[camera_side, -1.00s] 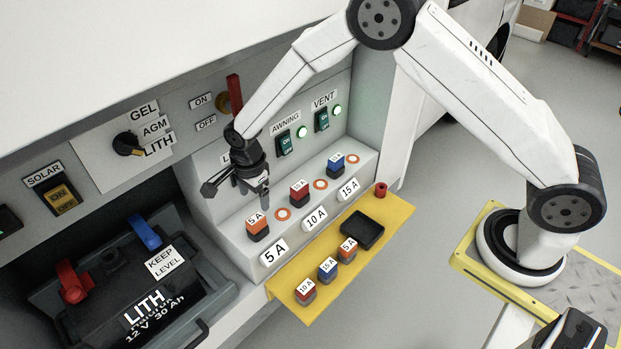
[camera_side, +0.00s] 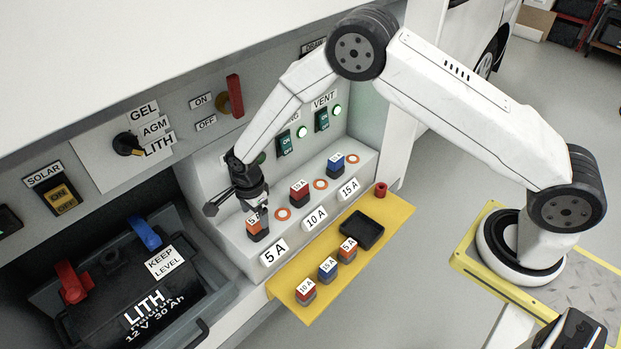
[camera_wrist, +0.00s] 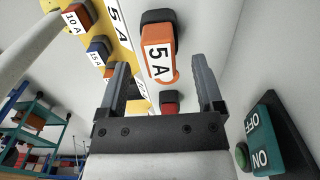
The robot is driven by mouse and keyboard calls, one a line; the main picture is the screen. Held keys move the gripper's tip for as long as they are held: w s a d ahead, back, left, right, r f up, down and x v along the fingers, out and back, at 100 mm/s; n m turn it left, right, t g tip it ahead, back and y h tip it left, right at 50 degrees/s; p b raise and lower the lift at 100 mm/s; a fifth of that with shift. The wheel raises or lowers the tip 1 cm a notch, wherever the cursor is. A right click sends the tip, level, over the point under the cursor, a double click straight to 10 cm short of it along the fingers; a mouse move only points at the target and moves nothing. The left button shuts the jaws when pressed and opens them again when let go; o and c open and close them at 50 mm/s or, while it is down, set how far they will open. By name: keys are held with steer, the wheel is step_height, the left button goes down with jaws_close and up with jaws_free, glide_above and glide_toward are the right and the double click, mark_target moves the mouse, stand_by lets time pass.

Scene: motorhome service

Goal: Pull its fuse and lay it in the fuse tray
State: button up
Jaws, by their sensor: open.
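The orange 5 A fuse (camera_side: 257,231) stands in the grey fuse block above the 5 A label. My gripper (camera_side: 257,207) is just above it, pointing down and partly covering its top. In the wrist view the orange fuse (camera_wrist: 158,52) shows between the two spread fingers of my gripper (camera_wrist: 160,72), with room on both sides. The jaws are open and hold nothing. The fuse tray (camera_side: 362,230) is a small black tray on the yellow shelf; it looks empty.
A red 10 A fuse (camera_side: 299,190) and a blue 15 A fuse (camera_side: 336,163) stand farther along the block. Several spare fuses (camera_side: 328,268) stand on the yellow shelf (camera_side: 398,212), with a red cylinder (camera_side: 381,189). The switch panel rises behind; the battery (camera_side: 135,290) is left.

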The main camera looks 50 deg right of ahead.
steer(key=shift+f, duration=1.3)
steer(key=shift+c, duration=0.2)
jaws_close()
stand_by(0.7)
steer(key=shift+r, duration=0.6)
stand_by(0.6)
steer(key=c, duration=0.8)
jaws_free()
steer(key=shift+c, duration=0.2)
jaws_close()
